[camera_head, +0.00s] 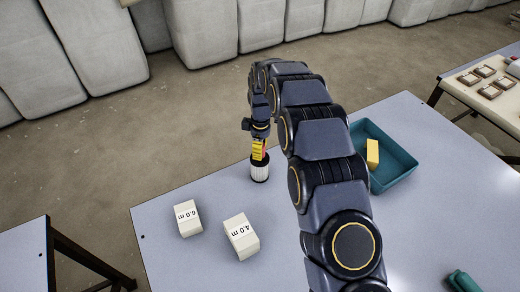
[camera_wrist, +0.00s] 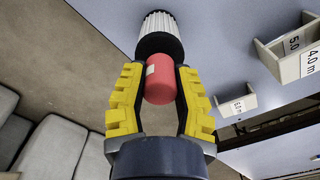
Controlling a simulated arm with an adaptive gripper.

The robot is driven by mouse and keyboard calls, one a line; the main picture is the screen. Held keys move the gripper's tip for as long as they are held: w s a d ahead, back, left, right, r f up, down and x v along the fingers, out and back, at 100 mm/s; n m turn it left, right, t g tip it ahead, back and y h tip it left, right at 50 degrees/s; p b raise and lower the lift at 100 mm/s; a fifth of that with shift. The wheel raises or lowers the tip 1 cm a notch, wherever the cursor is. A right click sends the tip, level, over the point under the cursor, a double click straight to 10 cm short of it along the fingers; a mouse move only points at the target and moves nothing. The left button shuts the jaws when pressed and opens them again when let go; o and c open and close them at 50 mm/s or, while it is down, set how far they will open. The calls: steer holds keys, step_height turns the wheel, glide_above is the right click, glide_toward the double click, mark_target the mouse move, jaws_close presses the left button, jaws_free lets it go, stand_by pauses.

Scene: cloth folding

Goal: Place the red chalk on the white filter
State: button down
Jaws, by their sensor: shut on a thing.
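The white filter (camera_head: 260,172), a ribbed white cylinder with dark ends, stands upright near the table's far left edge. It also shows at the top of the wrist view (camera_wrist: 161,24). My gripper (camera_head: 259,152) has yellow fingers and is directly above the filter. In the wrist view my gripper (camera_wrist: 158,82) is shut on the red chalk (camera_wrist: 160,80), a short red cylinder with a pale patch. The chalk's far end overlaps the filter's near dark end in that view. I cannot tell whether they touch.
White blocks marked 6.0 m (camera_head: 187,219) and 4.0 m (camera_head: 241,237) stand on the table (camera_head: 185,265) at front left. A teal tray (camera_head: 402,163) holding a yellow block (camera_head: 372,153) is right of my arm. A teal object (camera_head: 464,281) lies at the lower right.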

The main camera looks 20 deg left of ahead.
steer(key=shift+f, duration=0.4)
steer(key=shift+f, duration=0.15)
steer(key=c, duration=0.9)
jaws_free()
step_height(320, 180, up, 12)
steer(key=shift+r, duration=0.2)
